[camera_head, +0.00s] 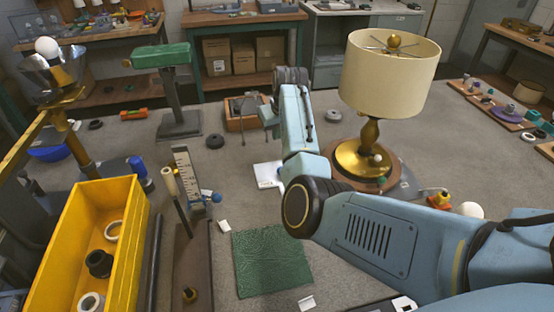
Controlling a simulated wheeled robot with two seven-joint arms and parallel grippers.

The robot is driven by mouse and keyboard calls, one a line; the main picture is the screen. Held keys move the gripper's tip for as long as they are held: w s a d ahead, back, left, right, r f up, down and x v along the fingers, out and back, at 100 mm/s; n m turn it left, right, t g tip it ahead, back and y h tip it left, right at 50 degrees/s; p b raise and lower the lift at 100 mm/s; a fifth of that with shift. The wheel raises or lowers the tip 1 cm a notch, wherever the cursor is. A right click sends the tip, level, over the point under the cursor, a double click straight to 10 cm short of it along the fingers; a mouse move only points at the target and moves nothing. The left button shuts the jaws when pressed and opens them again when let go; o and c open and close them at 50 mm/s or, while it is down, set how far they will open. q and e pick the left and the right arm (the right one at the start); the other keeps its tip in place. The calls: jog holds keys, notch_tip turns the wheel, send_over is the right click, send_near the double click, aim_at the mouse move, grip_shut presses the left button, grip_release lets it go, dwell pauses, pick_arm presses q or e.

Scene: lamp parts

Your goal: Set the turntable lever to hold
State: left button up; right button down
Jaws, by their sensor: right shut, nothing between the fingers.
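My right gripper (268,117) is small and partly hidden by the forearm, shut and empty, apart from the turntable. My left gripper is not in view.
A yellow bin (128,212) with rings is at the left. A green mat (271,260) lies in front. A wooden box (234,122) is behind the mat, near my right wrist. A green-topped stand (180,122) is at back left. Boards with small parts (498,108) lie at right.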

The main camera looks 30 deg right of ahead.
jog(key=b+x, duration=0.3)
jog(key=x, duration=0.7)
jog(key=shift+f+b, duration=0.25)
jog(key=shift+b, duration=0.15)
jog(key=shift+s+r+p, duration=0.15)
jog(key=shift+s+p, duration=0.1)
jog(key=shift+p, duration=0.2)
jog(key=shift+s+p, duration=0.35)
jog(key=shift+s, duration=0.3)
jog(key=shift+s+f+p, duration=0.15)
jog(key=shift+s+p, duration=0.05)
jog(key=shift+s, duration=0.35)
jog(key=shift+s+f+p, duration=0.15)
jog(key=shift+s, duration=0.35)
